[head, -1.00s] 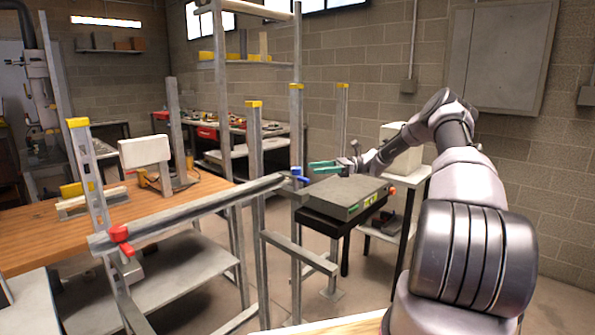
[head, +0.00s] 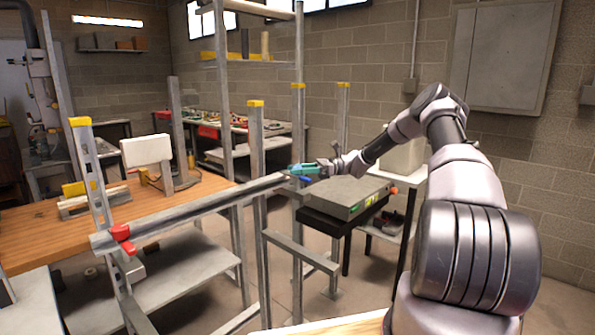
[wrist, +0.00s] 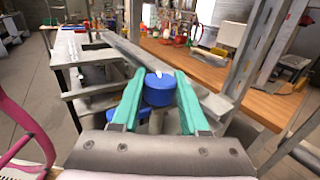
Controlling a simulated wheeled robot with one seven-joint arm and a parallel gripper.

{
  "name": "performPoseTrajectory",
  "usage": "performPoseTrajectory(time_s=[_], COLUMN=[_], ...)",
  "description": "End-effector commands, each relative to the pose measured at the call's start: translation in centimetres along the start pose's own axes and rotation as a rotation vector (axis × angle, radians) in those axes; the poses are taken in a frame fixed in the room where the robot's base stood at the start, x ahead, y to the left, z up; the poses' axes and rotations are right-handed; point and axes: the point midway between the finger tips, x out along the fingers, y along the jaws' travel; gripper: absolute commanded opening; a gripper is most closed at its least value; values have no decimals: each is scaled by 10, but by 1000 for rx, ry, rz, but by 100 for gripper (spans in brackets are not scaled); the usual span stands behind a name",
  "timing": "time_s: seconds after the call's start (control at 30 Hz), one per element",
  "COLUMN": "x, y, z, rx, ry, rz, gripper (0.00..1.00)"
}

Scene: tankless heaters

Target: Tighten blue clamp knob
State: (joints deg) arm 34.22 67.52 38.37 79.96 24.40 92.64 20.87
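A blue clamp knob (wrist: 158,90) sits between the two green fingers of my gripper (wrist: 160,95) in the wrist view. The fingers flank it left and right with no clear gap. I cannot tell whether they press on it. In the head view my gripper (head: 303,170) is at the right end of a grey clamp bar (head: 200,208). It hides most of the knob, and a little blue (head: 304,179) shows just below the fingers. More blue (wrist: 127,117) shows below the left finger in the wrist view. A red clamp part (head: 121,233) is at the bar's left end.
Upright grey metal posts with yellow caps (head: 255,102) stand around the bar. A grey box (head: 342,197) on a dark stand lies just below and right of my gripper. A wooden workbench (head: 60,235) is at the left.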

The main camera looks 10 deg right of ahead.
Motion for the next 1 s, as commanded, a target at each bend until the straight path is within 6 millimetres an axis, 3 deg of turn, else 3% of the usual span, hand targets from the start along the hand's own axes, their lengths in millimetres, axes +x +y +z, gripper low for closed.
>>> performPoseTrajectory(time_s=[0.47, 1.0], x=[0, 0], y=[1, 2], z=[0, -1], rx=[1, 4], ry=[1, 5], rz=[-78, -534], gripper=[0, 0])
